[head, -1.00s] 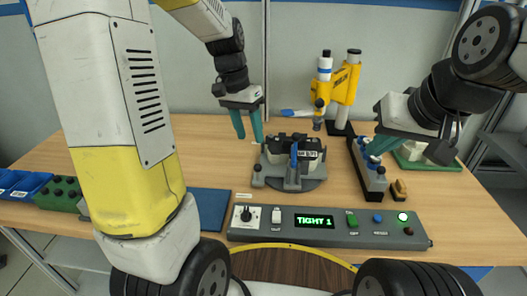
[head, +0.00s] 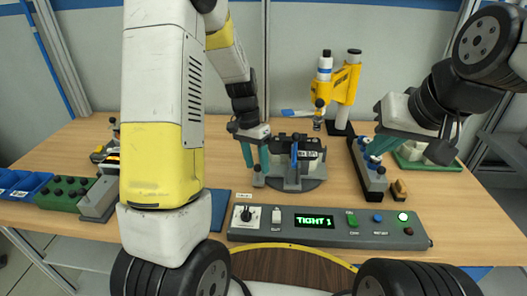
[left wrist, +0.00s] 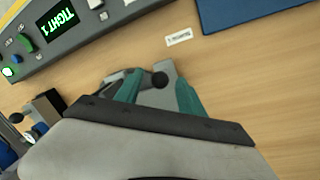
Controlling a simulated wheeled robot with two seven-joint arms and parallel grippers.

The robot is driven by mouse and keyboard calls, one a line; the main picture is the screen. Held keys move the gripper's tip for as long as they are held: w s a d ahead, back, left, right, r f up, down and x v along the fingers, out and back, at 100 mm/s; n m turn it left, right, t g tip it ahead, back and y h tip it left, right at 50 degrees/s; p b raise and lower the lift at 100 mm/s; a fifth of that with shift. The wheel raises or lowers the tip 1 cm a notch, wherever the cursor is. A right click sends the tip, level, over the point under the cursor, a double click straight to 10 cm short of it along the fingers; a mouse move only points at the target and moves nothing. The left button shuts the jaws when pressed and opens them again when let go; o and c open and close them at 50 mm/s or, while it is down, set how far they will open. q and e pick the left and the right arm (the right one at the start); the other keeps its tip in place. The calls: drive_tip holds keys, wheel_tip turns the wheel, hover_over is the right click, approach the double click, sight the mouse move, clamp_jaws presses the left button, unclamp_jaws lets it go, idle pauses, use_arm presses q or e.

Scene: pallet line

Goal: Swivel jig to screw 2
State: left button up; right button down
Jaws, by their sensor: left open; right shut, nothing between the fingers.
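The jig (head: 305,184) is a grey swivel fixture on a round dark base in the middle of the table. A grey tab with a dark knob (head: 258,181) sticks out at the jig's left; the knob (left wrist: 159,80) also shows in the left wrist view. My left gripper (head: 256,163) is open, its teal fingers (left wrist: 158,88) on either side of the tab and knob. My right gripper (head: 378,147) is shut and empty above the grey block.
The control panel (head: 375,237) stands in front, reading "TIGHT 1" with a lit green lamp (head: 403,217). A yellow screwdriver stand (head: 345,83) is behind the jig.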

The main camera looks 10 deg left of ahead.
use_arm(q)
drive_tip(key=shift+c, duration=0.3)
clamp_jaws()
idle(1.2)
